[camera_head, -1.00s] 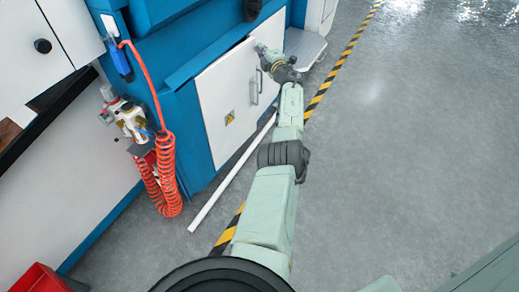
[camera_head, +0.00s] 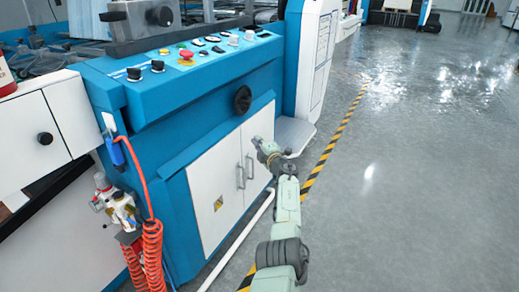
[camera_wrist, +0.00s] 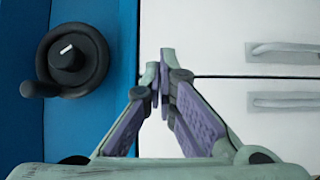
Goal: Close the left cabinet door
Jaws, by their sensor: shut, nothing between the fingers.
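The left cabinet door (camera_head: 214,203) is a white panel with a small yellow warning label and an upright metal handle (camera_head: 240,176). It looks flush with the right cabinet door (camera_head: 259,140), with only a thin seam between them. In the wrist view, turned sideways, the left door (camera_wrist: 220,120) is the lower panel and the right door (camera_wrist: 210,40) the upper one. My gripper (camera_head: 256,141) is in front of the upper part of the right door. In the wrist view my gripper (camera_wrist: 160,72) is shut and empty, its tips over the seam's end; I cannot tell whether they touch.
A black handwheel (camera_head: 242,99) sits on the blue machine above the doors. A coiled red hose (camera_head: 152,250) hangs at the left, and a white pipe (camera_head: 238,240) runs along the cabinet's foot. The grey floor (camera_head: 400,190) to the right is clear.

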